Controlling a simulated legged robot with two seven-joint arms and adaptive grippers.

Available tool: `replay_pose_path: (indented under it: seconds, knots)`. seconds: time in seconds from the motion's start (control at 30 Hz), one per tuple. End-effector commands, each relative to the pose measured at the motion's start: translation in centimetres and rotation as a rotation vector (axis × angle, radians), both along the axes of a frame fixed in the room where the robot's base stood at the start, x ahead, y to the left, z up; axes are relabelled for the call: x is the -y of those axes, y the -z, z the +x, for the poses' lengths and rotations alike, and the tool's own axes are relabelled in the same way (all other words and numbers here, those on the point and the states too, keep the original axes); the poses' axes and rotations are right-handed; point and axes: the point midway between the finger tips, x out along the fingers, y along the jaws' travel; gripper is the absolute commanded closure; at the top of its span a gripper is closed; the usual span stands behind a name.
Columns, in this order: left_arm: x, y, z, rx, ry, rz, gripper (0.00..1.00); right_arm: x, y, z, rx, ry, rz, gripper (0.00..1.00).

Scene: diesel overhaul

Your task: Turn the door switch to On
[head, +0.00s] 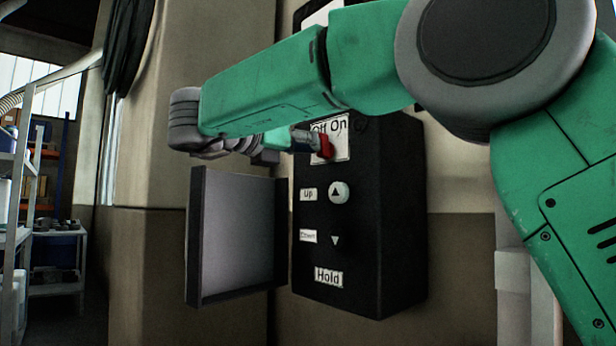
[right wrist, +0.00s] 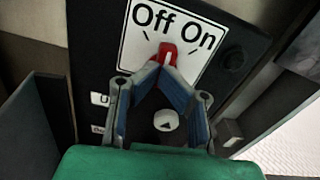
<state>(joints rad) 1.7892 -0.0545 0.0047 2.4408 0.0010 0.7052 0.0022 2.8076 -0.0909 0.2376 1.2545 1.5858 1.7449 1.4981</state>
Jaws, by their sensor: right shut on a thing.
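The black door control box (head: 362,240) is on the wall. Its red switch (head: 326,148) sits on a white plate marked "Off On". The switch also shows in the right wrist view (right wrist: 167,51), below and between the two words. Which mark it points to is hard to tell, as the fingers cover its lower part. My right gripper (head: 311,139) reaches in from the left side of the box front. In the right wrist view its blue-padded fingertips (right wrist: 163,69) are closed together on the red switch. My left gripper is not in view.
Below the switch are an up button (head: 339,192), a down button (head: 335,240) and a "Hold" label (head: 328,277). The box's cover (head: 237,235) stands open at the left, under my forearm. A shelf with goods (head: 55,250) is far left.

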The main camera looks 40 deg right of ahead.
Motion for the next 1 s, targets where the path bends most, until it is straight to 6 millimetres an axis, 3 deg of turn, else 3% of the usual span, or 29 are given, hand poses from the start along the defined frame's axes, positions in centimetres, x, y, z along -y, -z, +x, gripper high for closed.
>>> replay_pose_path:
  seconds: [0.03,0.53,0.7,0.93,1.0]
  knots:
    - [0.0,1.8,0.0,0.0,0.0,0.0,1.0,0.5,0.7,-0.3,0.051,0.013,0.008,1.0]
    - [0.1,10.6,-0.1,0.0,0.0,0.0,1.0,0.6,0.4,-0.6,0.683,0.012,0.056,1.0]
    - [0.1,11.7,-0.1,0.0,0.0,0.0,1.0,0.6,-0.2,-0.6,0.865,0.01,0.069,1.0]
    - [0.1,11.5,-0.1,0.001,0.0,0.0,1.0,0.6,-0.6,-0.7,0.886,0.009,0.069,1.0]
    - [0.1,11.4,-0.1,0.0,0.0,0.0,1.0,0.6,-0.7,-0.7,0.885,0.008,0.068,0.81]
